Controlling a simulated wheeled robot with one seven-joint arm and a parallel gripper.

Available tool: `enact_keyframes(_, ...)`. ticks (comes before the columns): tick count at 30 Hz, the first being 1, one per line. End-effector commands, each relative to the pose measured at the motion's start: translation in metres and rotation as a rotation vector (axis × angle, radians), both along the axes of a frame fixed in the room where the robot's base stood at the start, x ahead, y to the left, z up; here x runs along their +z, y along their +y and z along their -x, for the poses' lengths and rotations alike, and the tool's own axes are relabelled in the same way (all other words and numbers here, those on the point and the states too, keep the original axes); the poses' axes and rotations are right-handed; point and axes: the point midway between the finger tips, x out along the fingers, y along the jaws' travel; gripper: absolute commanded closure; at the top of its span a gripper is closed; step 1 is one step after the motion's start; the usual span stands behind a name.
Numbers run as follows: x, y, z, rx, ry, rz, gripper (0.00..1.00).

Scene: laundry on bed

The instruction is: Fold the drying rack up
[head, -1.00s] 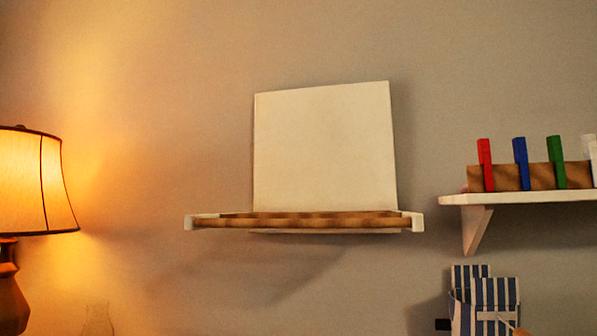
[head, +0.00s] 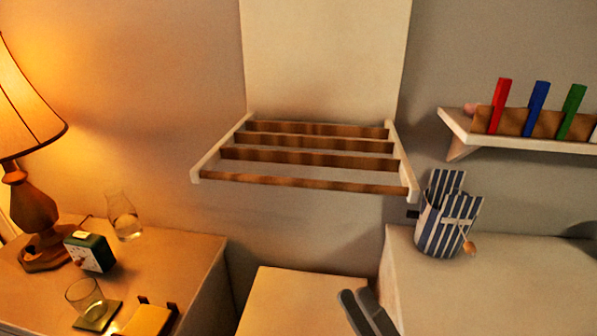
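The drying rack is fixed to the wall. Its white back panel (head: 325,60) stands upright, and its frame with wooden bars (head: 305,160) sticks out from the panel's foot, folded down roughly level. The front bar (head: 300,183) is the nearest part, held between two white side arms. My gripper (head: 356,294) shows at the bottom edge as two dark grey fingers close together, low and right of centre in the picture. It is apart from the rack in the picture, with nothing seen in it. Whether the fingers are open or shut is unclear.
A lit lamp (head: 32,205), green clock (head: 90,252), glass carafe (head: 123,216) and tumbler (head: 87,298) stand on the left cabinet. A shelf (head: 545,142) with coloured pegs is at right. Below it, a striped bag (head: 440,225) stands on a pale surface. The space before the rack looks clear.

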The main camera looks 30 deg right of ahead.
Motion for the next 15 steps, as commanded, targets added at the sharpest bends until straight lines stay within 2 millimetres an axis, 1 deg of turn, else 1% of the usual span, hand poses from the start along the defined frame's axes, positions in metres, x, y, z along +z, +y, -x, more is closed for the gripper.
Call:
enact_keyframes(1,0.017,-0.004,-0.011,-0.030,-0.052,0.071,0.66)
enact_keyframes(5,0.034,-0.007,-0.033,-0.106,-0.173,0.260,0.66)
enact_keyframes(9,0.056,-0.011,-0.055,-0.189,-0.302,0.457,0.66)
enact_keyframes(15,0.081,-0.018,-0.081,-0.294,-0.449,0.684,0.66)
